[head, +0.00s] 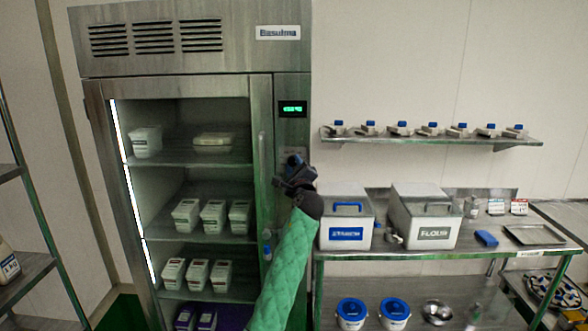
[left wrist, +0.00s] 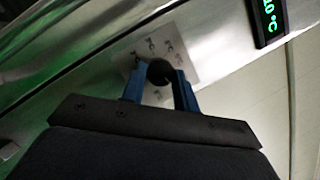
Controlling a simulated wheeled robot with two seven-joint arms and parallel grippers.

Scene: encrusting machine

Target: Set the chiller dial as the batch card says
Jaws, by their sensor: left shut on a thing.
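The chiller (head: 190,62) is a tall steel cabinet with a glass door at the left of the head view. Its green display (head: 292,109) is lit at the upper right of its front; in the left wrist view the display (left wrist: 268,18) shows digits ending in °C, too cut off to read whole. The dark round dial (left wrist: 160,72) sits on a pale plate (left wrist: 187,52) with small °C marks. My left gripper (head: 294,160) is at the dial, its blue fingers (left wrist: 160,84) shut on it. The dial's pointer cannot be made out. My right gripper is not in view.
Two cards (head: 507,207) stand at the back of the steel table (head: 420,254), too small to read. Two lidded bins (head: 345,218) stand on the table, close right of my left arm. A wall shelf (head: 430,139) holds several blue-capped items.

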